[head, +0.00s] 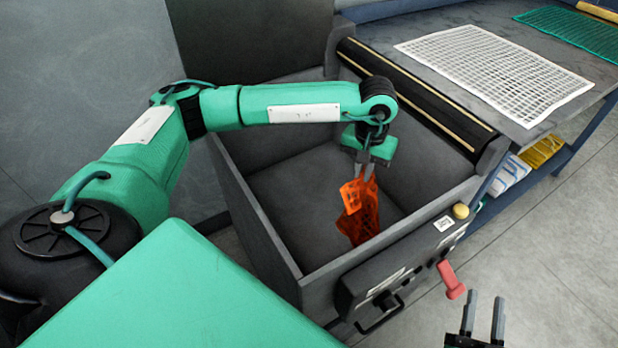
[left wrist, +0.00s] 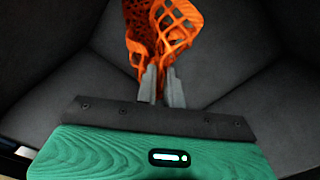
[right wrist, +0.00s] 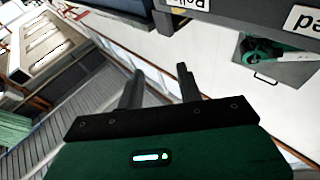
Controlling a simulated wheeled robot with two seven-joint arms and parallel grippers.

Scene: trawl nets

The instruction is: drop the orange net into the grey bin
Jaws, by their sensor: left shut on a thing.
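The orange net (head: 360,212) hangs crumpled from my left gripper (head: 364,172), inside the opening of the grey bin (head: 264,232). The left gripper points down and is shut on the top of the net. In the left wrist view the net (left wrist: 165,30) shows beyond the fingertips (left wrist: 162,85), with dark bin walls around it. I cannot tell whether the net's lower end touches the bin floor. My right gripper (head: 484,318) is at the lower right of the head view, outside the bin. Its fingers (right wrist: 160,90) are apart with nothing between them.
A grey table (head: 440,28) with a black roller edge adjoins the bin's far right side. A white net (head: 495,72) and a green net (head: 575,32) lie flat on it. A red handle (head: 451,280) and black control panel are on the bin's front.

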